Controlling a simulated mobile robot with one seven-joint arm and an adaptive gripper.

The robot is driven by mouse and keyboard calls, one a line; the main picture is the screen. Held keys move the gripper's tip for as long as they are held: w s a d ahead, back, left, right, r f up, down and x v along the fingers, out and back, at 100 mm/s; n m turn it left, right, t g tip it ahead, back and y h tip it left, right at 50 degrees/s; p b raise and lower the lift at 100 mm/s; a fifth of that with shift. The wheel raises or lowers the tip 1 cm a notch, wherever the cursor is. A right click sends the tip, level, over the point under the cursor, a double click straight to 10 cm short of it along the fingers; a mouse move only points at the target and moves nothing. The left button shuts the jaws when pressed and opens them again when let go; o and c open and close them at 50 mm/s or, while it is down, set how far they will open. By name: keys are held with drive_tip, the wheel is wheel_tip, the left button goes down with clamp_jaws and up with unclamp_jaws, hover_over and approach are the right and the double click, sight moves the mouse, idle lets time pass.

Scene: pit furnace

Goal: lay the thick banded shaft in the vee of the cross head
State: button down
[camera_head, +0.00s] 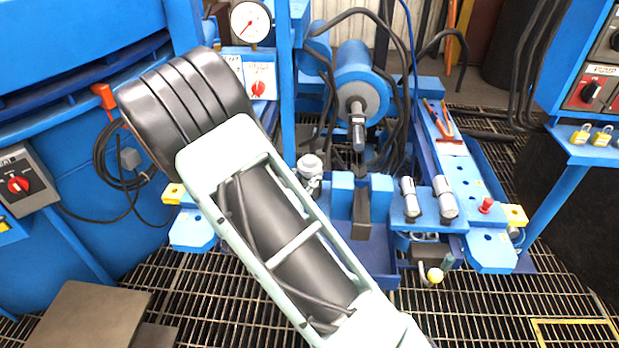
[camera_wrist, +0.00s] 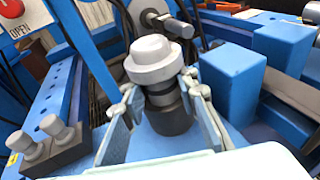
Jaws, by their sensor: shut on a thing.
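In the wrist view the banded shaft (camera_wrist: 158,85) stands roughly upright, with a wide pale cap and dark bands below. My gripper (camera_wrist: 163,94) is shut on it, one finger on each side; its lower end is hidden. In the head view its pale top (camera_head: 310,164) shows beside my arm, and my fingers are mostly hidden. Two blue blocks, seemingly the cross head (camera_head: 343,190), stand just right of the shaft, with a dark piece in the gap between them. In the wrist view the nearer block (camera_wrist: 232,82) is close to the shaft; contact cannot be told.
A ram with a dark rod (camera_head: 358,128) points toward the blocks from behind. Two silver-and-dark cylinders (camera_head: 427,198) stand to the right. In the wrist view two silver posts (camera_wrist: 38,138) stand on the left. Black hoses hang behind. Grating (camera_head: 220,290) covers the floor.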

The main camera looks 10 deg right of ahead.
sight(307, 162)
drive_tip(key=shift+w+r+p, duration=0.1)
drive_tip(key=shift+r+p, duration=3)
drive_tip(key=shift+r, duration=0.8)
drive_tip(key=shift+r, duration=0.1)
